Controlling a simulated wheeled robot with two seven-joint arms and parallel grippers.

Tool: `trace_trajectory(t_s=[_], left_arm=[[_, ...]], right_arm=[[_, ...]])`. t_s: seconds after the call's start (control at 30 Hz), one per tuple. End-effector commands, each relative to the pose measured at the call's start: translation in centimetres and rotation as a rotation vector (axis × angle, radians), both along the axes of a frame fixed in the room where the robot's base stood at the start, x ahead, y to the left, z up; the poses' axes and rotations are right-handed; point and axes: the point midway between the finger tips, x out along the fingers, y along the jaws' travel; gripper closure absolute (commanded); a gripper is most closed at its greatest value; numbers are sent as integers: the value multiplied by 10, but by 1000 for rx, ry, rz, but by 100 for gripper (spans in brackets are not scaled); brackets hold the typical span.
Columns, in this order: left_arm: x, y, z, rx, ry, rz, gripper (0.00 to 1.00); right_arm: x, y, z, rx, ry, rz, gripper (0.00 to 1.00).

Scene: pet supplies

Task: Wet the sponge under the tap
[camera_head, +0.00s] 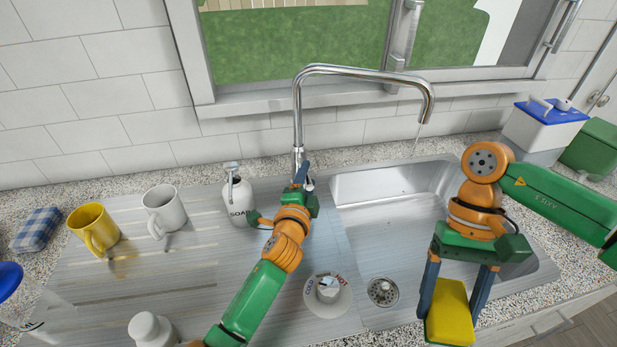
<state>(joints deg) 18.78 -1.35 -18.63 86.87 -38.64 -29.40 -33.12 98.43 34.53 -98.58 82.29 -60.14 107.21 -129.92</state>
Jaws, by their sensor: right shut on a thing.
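The yellow sponge (451,314) is held between the two blue fingers of my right gripper (450,300), over the front right part of the sink (385,185). The chrome tap (365,72) arches up from behind the sink, with its spout over the basin. My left gripper (302,174) is at the tap's base, where the handle is mostly hidden. I cannot tell whether its fingers are open or touching the handle.
A soap bottle (237,199) stands left of my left gripper. A yellow mug (94,229) and a white mug (164,211) stand on the drainboard, with a folded blue cloth (38,230) farther left. A blue-lidded box (545,125) stands at the back right. The basin around the drain (382,291) is clear.

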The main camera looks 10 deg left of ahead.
Motion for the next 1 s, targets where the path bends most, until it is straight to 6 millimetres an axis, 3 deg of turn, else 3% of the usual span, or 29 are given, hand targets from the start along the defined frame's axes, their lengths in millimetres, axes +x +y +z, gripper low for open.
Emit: trace_trajectory(t_s=[0.27, 0.73, 1.0], left_arm=[[-6, 0, 1, 0, -1, -1, 48], [-102, -1, 10, 0, 2, -1, 48], [-120, -1, 14, 0, 0, 0, 48]], right_arm=[[0, 0, 1, 0, 0, 0, 70], [0, 0, 0, 0, 0, 0, 70], [0, 0, -1, 0, 0, 0, 70]])
